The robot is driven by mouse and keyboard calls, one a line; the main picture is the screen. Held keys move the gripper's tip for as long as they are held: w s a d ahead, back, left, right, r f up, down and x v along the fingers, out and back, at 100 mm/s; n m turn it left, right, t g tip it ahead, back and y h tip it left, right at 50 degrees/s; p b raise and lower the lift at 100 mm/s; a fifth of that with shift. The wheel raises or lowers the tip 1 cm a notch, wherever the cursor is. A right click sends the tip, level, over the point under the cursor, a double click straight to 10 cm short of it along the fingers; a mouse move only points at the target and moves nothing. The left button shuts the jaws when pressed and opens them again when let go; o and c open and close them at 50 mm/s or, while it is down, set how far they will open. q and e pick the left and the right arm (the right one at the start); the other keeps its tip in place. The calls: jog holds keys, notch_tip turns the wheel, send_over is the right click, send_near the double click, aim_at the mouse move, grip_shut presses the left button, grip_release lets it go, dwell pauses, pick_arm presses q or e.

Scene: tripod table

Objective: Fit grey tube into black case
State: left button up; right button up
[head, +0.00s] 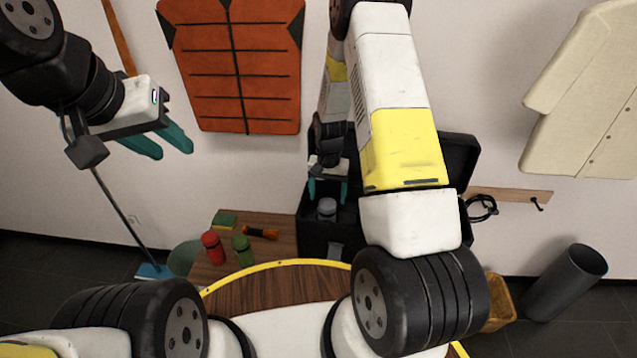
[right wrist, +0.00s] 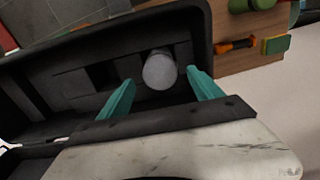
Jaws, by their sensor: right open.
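The black case (head: 314,232) stands open on the wooden table, its lid raised at the back and partly hidden by my right arm. The grey tube (head: 326,208) stands in the case, with its round end facing up. In the right wrist view the tube (right wrist: 159,70) sits among the dark compartments of the case (right wrist: 40,88); how deep it sits I cannot tell. My right gripper (head: 328,192) is open above the case, with its teal fingers on either side of the tube's end and gaps visible. My left gripper (head: 174,152) is open and empty, high at the left, away from the table.
A dark bin (head: 566,282) and a yellowish basket (head: 498,303) are at right. Clothes hang on the wall.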

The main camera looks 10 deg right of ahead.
jog(key=s+a+r+n+t+y, duration=0.15)
jog(key=s+r, duration=0.25)
jog(key=r, duration=1)
jog(key=s+d+r+t, duration=0.1)
jog(key=s+r+t, duration=0.15)
jog(key=r, duration=1.15)
jog(key=s+r+n+t, duration=0.1)
jog(key=s+r, duration=0.4)
jog(key=s, duration=0.4)
jog(key=s+a+r+n+t, duration=0.1)
jog(key=s+r+n, duration=0.1)
jog(key=s+r, duration=0.3)
jog(key=s, duration=0.3)
jog(key=shift+s+a+r+y, duration=0.15)
jog(key=shift+s+a+y, duration=0.15)
jog(key=shift+s+y, duration=0.05)
